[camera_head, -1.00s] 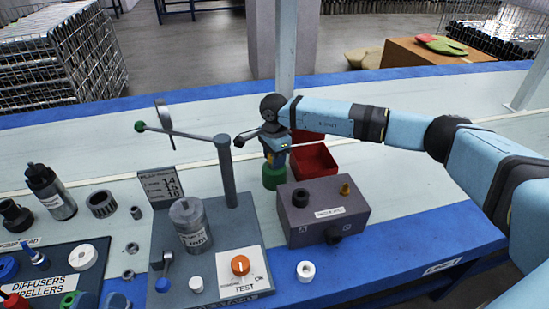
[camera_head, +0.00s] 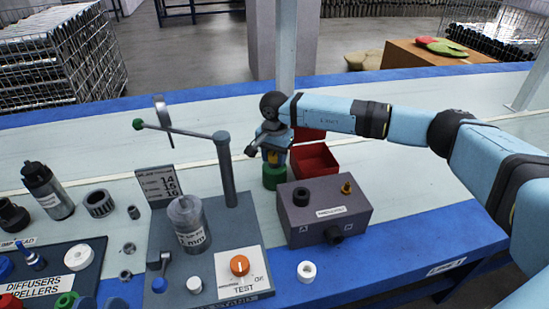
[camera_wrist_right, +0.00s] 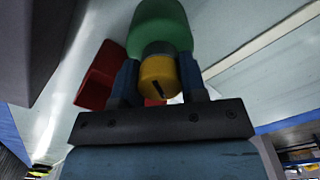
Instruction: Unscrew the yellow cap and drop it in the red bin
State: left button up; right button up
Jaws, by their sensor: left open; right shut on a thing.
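The yellow cap (camera_wrist_right: 160,78) sits on a green container (camera_wrist_right: 163,27) with a grey band at its neck in the right wrist view. My right gripper (camera_wrist_right: 160,80) has its two blue fingers on either side of the cap and is shut on it. In the head view the green container (camera_head: 273,178) stands upright on the bench, with my right gripper (camera_head: 273,156) above it and a little yellow showing between the fingers. The red bin (camera_head: 315,157) is just behind and to the right of the container. My left gripper is not in view.
A grey box (camera_head: 325,210) with a yellow fitting stands close in front of the container. A test stand with a lever (camera_head: 180,133) and post is to the left. Loose parts and a dark tray (camera_head: 90,262) fill the left. The bench behind is clear.

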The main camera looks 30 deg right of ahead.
jog(key=shift+f+n+b, duration=0.1)
jog(key=shift+n+b, duration=0.2)
jog(key=shift+n, duration=1.5)
jog(key=o, duration=0.8)
